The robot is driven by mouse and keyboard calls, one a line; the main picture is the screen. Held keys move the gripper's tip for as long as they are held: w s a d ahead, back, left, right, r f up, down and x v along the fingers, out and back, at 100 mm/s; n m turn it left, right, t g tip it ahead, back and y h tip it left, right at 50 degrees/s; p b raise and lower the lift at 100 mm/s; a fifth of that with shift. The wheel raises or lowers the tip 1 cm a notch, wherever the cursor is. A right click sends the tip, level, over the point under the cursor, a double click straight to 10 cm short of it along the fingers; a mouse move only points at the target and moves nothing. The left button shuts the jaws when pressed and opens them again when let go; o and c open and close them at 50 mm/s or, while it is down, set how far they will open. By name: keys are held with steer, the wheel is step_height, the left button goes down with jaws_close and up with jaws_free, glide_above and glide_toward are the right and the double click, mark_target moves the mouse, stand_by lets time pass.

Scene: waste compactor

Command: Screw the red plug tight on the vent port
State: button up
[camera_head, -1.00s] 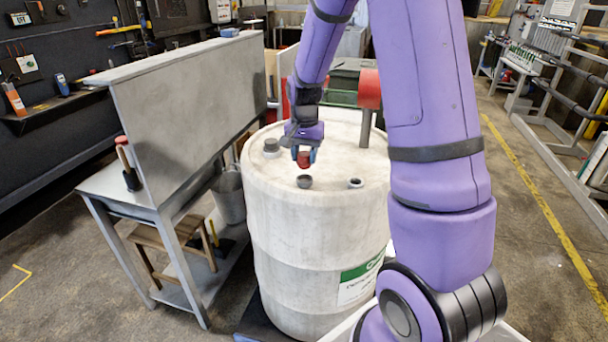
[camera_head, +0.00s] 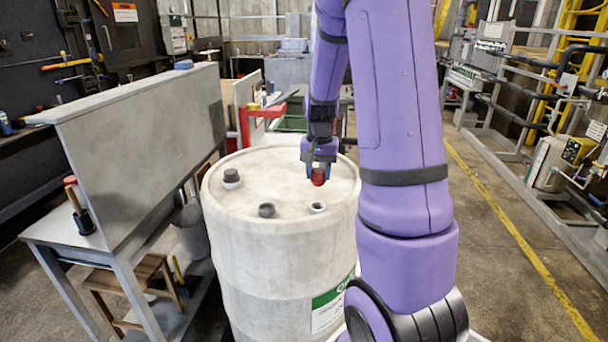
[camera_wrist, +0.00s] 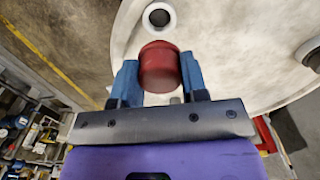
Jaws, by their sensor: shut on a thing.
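The red plug (camera_head: 318,177) is held between the blue fingers of my gripper (camera_head: 319,171), above the top of the pale drum (camera_head: 280,270). In the wrist view the plug (camera_wrist: 160,67) sits between both fingertips. An open port with a pale rim and dark hole (camera_head: 318,207) lies just below the plug in the head view; it also shows beyond the plug in the wrist view (camera_wrist: 159,16). The plug looks apart from it. A dark grey port or cap (camera_head: 266,210) stands to its left. I cannot tell from a label which is the vent port.
A grey cap (camera_head: 231,178) stands at the drum top's left. A metal table with a tall panel (camera_head: 150,135) is close on the left. A red frame (camera_head: 265,111) stands behind the drum. Floor to the right is open up to railings (camera_head: 540,150).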

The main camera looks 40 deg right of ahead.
stand_by(0.3)
steer(key=shift+f, duration=2.85)
steer(key=n, duration=0.4)
steer(key=shift+r+n, duration=0.1)
steer(key=shift+n, duration=0.5)
steer(key=n, duration=0.2)
steer(key=shift+n, duration=1.5)
